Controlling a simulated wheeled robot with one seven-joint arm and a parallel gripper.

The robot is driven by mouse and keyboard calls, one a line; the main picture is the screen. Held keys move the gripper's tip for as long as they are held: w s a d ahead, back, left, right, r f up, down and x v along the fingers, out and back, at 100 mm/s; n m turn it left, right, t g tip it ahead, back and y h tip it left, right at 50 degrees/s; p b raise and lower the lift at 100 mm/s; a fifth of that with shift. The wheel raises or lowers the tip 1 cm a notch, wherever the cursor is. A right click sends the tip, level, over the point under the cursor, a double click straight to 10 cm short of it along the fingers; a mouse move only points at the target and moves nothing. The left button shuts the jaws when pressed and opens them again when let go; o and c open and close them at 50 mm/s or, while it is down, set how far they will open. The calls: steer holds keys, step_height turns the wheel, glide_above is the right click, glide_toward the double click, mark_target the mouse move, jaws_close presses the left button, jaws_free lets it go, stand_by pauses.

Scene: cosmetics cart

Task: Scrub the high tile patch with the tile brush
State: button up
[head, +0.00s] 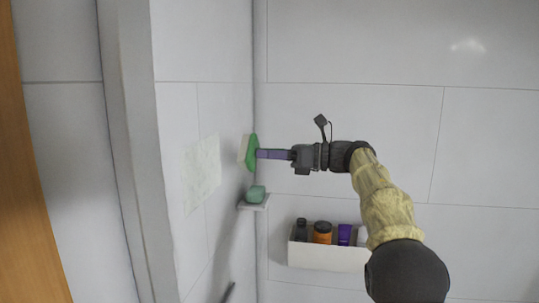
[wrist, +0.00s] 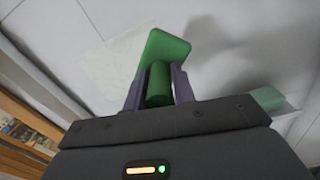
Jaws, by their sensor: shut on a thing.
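The tile brush (head: 252,152) has a green head with pale bristles, which face left toward the side wall. My gripper (head: 268,154) is shut on its handle; the wrist view shows the green handle (wrist: 159,84) between the two purple fingers. The tile patch (head: 202,173) is a pale, greenish smear on the left wall. In the head view the brush is right of the patch, with a strip of wall visible between them. In the wrist view the brush head overlaps the right part of the patch (wrist: 115,55). The bristles are hidden there, and I cannot tell whether they touch the wall.
A green soap (head: 256,193) lies on a small corner dish (head: 255,206) below the brush. A white shelf box (head: 326,258) with several bottles hangs on the back wall below my arm. A wooden edge (head: 30,180) stands at far left. The upper back wall is clear.

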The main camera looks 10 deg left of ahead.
steer(key=shift+s+d+b, duration=0.1)
steer(key=shift+d+b, duration=0.25)
steer(key=shift+d, duration=1.1)
